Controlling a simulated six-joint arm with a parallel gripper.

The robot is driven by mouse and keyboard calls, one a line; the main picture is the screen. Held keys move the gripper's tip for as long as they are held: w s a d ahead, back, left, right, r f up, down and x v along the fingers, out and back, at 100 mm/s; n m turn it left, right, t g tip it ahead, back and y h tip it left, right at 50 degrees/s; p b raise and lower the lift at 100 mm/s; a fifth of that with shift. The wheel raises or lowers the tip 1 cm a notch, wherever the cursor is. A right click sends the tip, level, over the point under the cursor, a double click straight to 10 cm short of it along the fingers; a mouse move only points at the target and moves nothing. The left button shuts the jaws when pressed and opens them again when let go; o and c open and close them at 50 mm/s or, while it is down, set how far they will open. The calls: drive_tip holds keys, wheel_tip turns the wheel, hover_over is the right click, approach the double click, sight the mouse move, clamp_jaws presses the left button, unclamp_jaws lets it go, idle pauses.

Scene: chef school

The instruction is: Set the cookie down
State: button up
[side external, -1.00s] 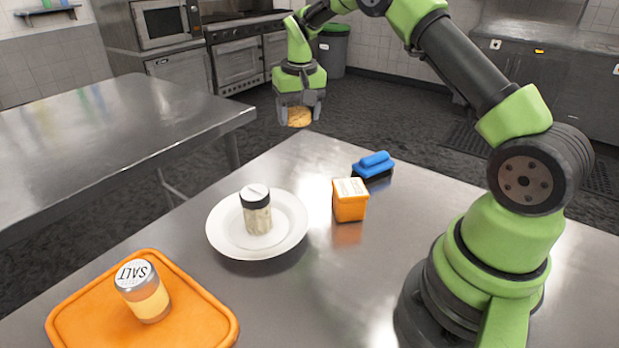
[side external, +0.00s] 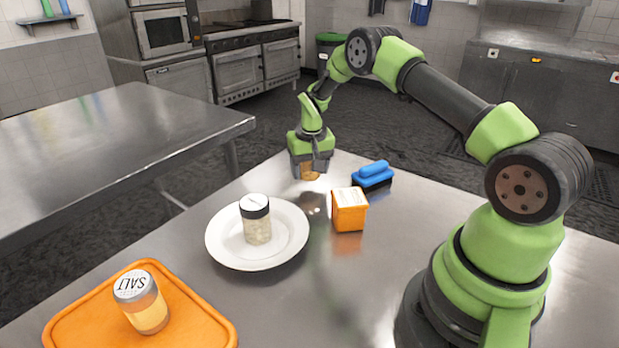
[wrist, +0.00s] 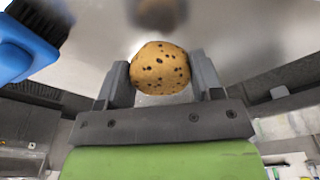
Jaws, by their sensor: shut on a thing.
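The cookie (wrist: 160,68) is round, tan and dotted with dark chips. In the wrist view it sits between the two grey fingers of my gripper (wrist: 162,78), which are shut on it. In the side external view my gripper (side external: 311,172) is low over the far edge area of the steel table, with the cookie (side external: 309,174) partly hidden by the fingers. I cannot tell for sure whether the cookie touches the table; a blurred brown reflection lies beyond it in the wrist view.
A blue-handled brush (side external: 373,175) and an orange box (side external: 349,211) stand to the gripper's right. A white plate (side external: 222,241) holds a dark-lidded shaker (side external: 256,220). A salt shaker (side external: 141,302) stands on an orange tray (side external: 80,322). Bare steel table (side external: 265,182) lies left of the gripper.

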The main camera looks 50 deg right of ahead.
sight(309, 178)
drive_tip(key=shift+f, duration=1.35)
drive_tip(key=shift+f, duration=0.2)
drive_tip(key=o, duration=0.9)
drive_tip(key=shift+r, duration=0.15)
